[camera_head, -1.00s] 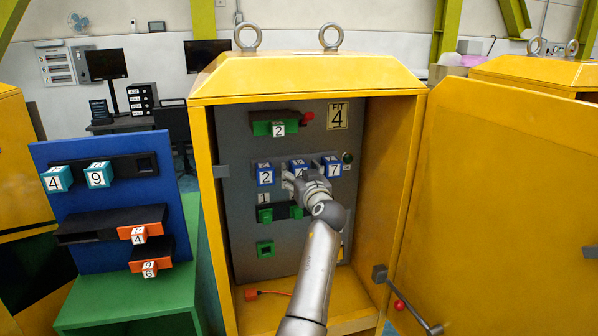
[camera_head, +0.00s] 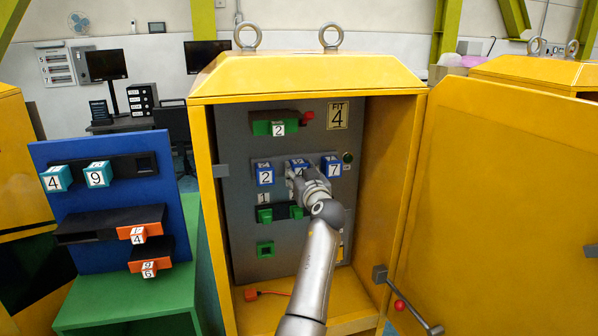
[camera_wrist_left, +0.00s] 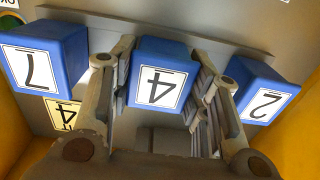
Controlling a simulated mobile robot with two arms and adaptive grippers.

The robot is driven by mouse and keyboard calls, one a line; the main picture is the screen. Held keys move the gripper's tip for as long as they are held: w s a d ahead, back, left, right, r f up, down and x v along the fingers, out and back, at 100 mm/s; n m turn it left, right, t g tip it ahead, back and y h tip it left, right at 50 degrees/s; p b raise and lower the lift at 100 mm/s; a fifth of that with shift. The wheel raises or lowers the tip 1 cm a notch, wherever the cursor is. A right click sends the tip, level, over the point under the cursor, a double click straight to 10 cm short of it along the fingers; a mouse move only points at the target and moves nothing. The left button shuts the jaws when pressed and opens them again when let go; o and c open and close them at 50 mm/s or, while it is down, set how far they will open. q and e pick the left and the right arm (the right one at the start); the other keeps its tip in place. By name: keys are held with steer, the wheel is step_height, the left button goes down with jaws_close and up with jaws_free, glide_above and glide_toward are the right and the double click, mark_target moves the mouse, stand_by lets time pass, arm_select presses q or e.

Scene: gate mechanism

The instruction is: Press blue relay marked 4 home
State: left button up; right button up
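The blue relay marked 4 (camera_head: 297,163) sits in the middle of a row of blue relays on the grey panel inside the yellow cabinet. It shows upside down in the left wrist view (camera_wrist_left: 160,78). My left gripper (camera_head: 294,174) reaches in from below; its fingers (camera_wrist_left: 163,80) lie along both sides of that relay and look shut on it. The gripper partly hides the relay in the head view. How deep the relay sits cannot be told. My right gripper is not in view.
Blue relays marked 2 (camera_head: 265,175) and 7 (camera_head: 332,168) flank relay 4 closely. Green parts sit above (camera_head: 268,125) and below (camera_head: 265,249). The open cabinet door (camera_head: 500,190) stands at the right. A blue board (camera_head: 105,248) with teal and orange blocks stands at the left.

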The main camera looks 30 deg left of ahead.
arm_select(q)
steer(key=o, duration=0.4)
steer(key=shift+o, duration=0.2)
